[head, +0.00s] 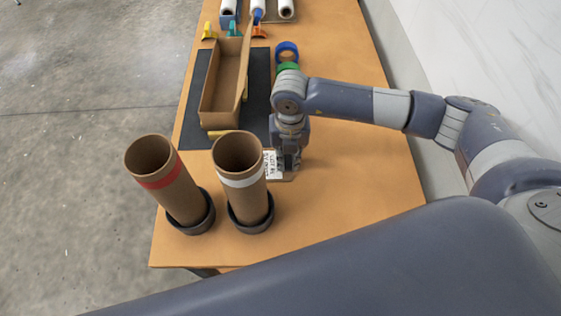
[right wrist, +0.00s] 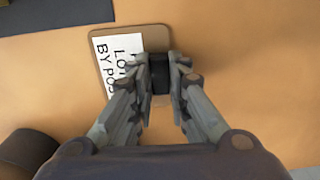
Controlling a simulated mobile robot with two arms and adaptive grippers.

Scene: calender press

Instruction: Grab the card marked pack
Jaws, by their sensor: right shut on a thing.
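A white card (right wrist: 118,62) with black lettering lies on a small brown board (right wrist: 155,38) on the table. In the right wrist view I read "LOT" and "BY POS"; the rest is covered, so the word pack does not show. The card also shows in the head view (head: 270,164), just right of the white-banded tube. My right gripper (right wrist: 160,76) points down at the board and is shut on a dark block (right wrist: 159,70) at the card's right side. In the head view this gripper (head: 289,166) hides part of the board. My left gripper is not in view.
Two cardboard tubes, one red-banded (head: 170,184) and one white-banded (head: 240,185), stand tilted in dark ring holders close to the card. A long open cardboard box (head: 208,98) lies on a dark mat (head: 190,128). Tape rolls (head: 287,51) sit farther back. The table's right front is clear.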

